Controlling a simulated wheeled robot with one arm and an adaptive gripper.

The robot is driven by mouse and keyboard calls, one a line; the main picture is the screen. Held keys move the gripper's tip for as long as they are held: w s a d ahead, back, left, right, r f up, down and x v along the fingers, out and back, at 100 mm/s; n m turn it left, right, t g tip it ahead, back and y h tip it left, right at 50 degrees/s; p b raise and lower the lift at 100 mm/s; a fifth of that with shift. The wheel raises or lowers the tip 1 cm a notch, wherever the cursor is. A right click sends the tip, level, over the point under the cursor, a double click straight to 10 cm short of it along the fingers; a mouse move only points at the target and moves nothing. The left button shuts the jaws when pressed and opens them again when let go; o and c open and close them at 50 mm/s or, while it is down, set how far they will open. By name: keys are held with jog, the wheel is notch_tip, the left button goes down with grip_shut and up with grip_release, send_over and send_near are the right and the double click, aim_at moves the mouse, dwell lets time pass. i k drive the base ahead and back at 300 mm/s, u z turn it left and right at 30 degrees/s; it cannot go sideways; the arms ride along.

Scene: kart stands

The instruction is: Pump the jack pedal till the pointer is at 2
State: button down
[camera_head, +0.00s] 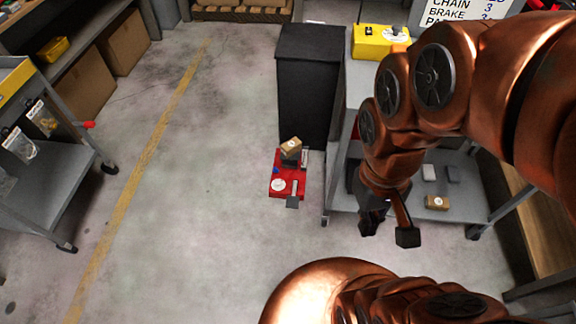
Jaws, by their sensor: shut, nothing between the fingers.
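The red jack (274,189) stands on the floor in front of a dark cabinet. Its dark grey pedal (292,202) sticks out at the near edge. A round white disc lies on its near left part, and a pale upright plate stands at its far right; a pointer and its reading are too small to make out. A small brown box (291,145) sits on the jack's raised part. My gripper (388,231) is shut and empty, pointing down, to the right of the pedal in the picture and apart from it.
A dark cabinet (311,85) stands behind the jack. A grey cart (465,215) on the right bears a yellow box (380,42) on top and small boxes below. Another cart (60,185) stands at left. The floor left of the jack is clear.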

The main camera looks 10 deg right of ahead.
aim_at(293, 200)
jog(key=u, duration=2)
jog(key=i, duration=1.45)
jog(key=z, duration=2.4)
